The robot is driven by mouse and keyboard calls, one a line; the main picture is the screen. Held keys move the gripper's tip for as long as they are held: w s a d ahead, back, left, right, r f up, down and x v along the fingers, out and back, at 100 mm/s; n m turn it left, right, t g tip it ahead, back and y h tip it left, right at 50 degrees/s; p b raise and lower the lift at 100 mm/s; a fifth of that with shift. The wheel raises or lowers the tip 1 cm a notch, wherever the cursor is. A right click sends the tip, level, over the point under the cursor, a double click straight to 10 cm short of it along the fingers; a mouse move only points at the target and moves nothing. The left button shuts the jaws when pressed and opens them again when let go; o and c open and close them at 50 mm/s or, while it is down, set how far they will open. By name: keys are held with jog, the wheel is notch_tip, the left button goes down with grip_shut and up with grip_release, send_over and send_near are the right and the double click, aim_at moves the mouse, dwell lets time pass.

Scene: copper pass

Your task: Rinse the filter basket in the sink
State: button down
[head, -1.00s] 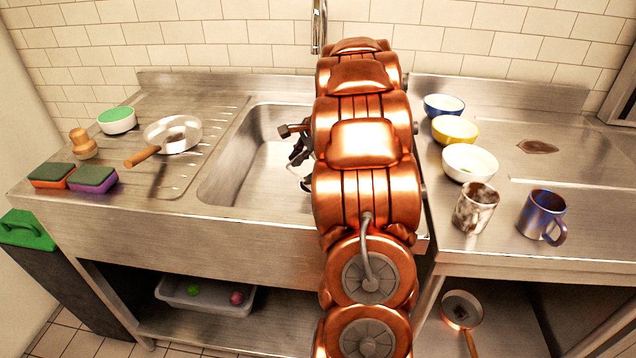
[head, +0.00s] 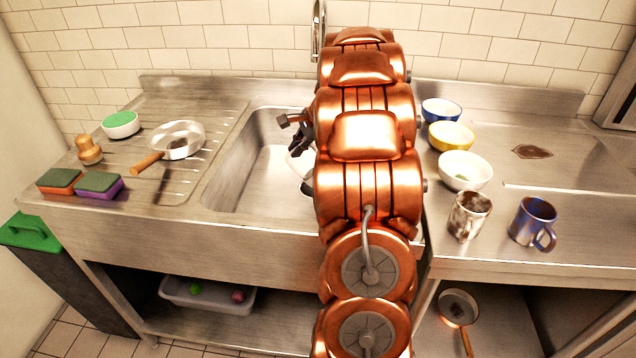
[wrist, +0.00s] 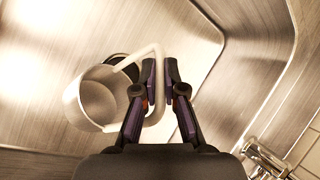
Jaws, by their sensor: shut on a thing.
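The filter basket (wrist: 92,102) is a pale round cup with a white loop handle (wrist: 157,62). It is inside the sink basin (wrist: 215,75). In the wrist view my gripper (wrist: 160,70) is shut with the handle between its two dark fingers, and the cup hangs to the left. In the head view my gripper (head: 298,143) is low in the sink (head: 250,165), and a pale piece of the basket (head: 300,166) shows below it. My copper arm hides the rest. The tap (head: 319,25) rises behind the arm; its metal body (wrist: 265,160) shows at the wrist view's lower right.
A pan (head: 180,138), a green-topped bowl (head: 121,125), a wooden knob-shaped tool (head: 89,150) and two sponges (head: 98,187) lie on the left drainboard. Bowls (head: 465,170) and two mugs (head: 533,222) stand close right of my arm. The basin's left part is clear.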

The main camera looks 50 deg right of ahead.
notch_tip(320, 180, up, 18)
jog(key=p, duration=1.3)
jog(key=shift+r, duration=0.25)
dwell(0.7)
dwell(2.0)
notch_tip(320, 180, up, 4)
jog(key=p, duration=0.3)
dwell(0.9)
